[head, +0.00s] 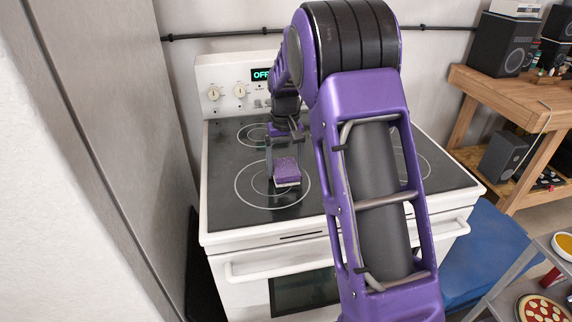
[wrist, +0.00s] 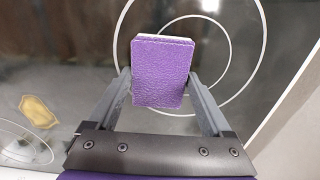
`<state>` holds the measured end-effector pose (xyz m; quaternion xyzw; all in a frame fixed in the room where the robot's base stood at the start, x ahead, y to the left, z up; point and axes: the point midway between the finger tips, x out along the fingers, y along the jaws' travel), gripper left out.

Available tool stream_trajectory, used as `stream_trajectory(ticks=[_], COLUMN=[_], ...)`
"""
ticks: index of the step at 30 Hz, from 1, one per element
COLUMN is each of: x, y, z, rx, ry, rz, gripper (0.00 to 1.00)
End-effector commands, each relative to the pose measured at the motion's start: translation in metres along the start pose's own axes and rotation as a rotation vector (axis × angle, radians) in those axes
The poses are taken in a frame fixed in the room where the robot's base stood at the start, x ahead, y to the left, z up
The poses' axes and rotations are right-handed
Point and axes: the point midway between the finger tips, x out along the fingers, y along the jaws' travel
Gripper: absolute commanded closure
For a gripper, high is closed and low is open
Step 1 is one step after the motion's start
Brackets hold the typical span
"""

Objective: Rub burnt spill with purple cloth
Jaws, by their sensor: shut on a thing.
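The purple cloth (wrist: 161,72) looks like a thick, textured block with a pale edge. My gripper (wrist: 159,75) is shut on it, with one grey finger along each side. In the head view the cloth (head: 287,171) is over the front left burner of the stove. I cannot tell whether it touches the glass. The burnt spill (wrist: 38,111) is a yellow-brown patch on the dark cooktop, left of the cloth and apart from it in the wrist view. I do not see the spill in the head view, where my arm covers much of the cooktop.
The white stove (head: 222,237) has a dark glass cooktop (head: 226,176) with ringed burners. Its back panel (head: 228,82) with knobs rises behind. A grey cabinet (head: 120,110) stands close on the left. A wooden shelf (head: 515,97) with speakers stands at the right.

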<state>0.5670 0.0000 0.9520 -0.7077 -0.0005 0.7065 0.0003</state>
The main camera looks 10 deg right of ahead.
Motion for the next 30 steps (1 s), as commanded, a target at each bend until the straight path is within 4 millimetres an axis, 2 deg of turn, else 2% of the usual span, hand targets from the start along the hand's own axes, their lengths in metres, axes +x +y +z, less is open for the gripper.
stream_trajectory(ticks=[4, 13, 24, 30], x=[-0.002, -0.002, -0.032, -0.032], y=[0.0, 0.001, 0.001, 0.001], z=[-0.007, -0.008, -0.008, -0.008], rx=[0.001, 0.0, 0.001, 0.001], ry=[-0.001, 0.0, 0.001, 0.0], rz=[0.0, 0.0, 0.0, 0.0], gripper=[0.61, 0.61, 0.61, 0.61])
